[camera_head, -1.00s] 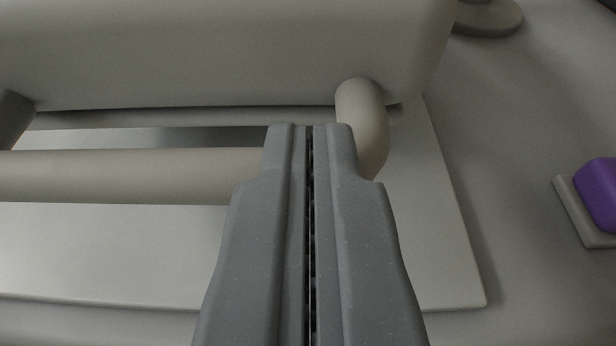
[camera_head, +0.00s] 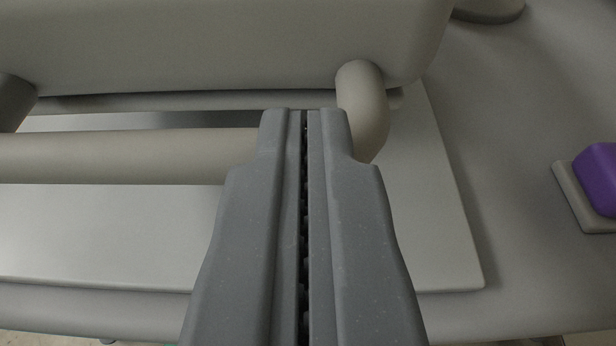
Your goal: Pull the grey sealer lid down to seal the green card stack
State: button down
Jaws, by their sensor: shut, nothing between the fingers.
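The grey sealer lid (camera_head: 200,45) spans the top of the view, with a thick rounded handle bar (camera_head: 120,157) along its front. The bar bends back to the lid at the right. My gripper (camera_head: 305,112) is shut and empty, its tips over the right part of the bar near the bend. I cannot tell whether the tips touch the bar. A pale flat base plate (camera_head: 420,230) lies below the lid. The green card stack is not in view.
A purple block (camera_head: 599,178) sits on a small grey base (camera_head: 573,200) at the right. A round grey disc (camera_head: 488,10) is at the top right. The grey surface (camera_head: 520,260) between them is clear, and its front edge shows at the bottom.

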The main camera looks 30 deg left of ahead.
jog(key=p+v, duration=0.2)
jog(key=v, duration=0.9)
jog(key=w+a+r+m+t+h+p, duration=0.1)
jog(key=w+a+r+m+h+p, duration=0.2)
jog(key=a+r, duration=0.7)
jog(key=w+a+r+m+t+h+p, duration=0.2)
jog(key=w+a+r+h+p, duration=0.3)
jog(key=a+r, duration=0.6)
jog(key=shift+w+a+m, duration=0.6)
jog(key=shift+a+m, duration=0.3)
jog(key=shift+a, duration=0.3)
jog(key=shift+d+r, duration=0.1)
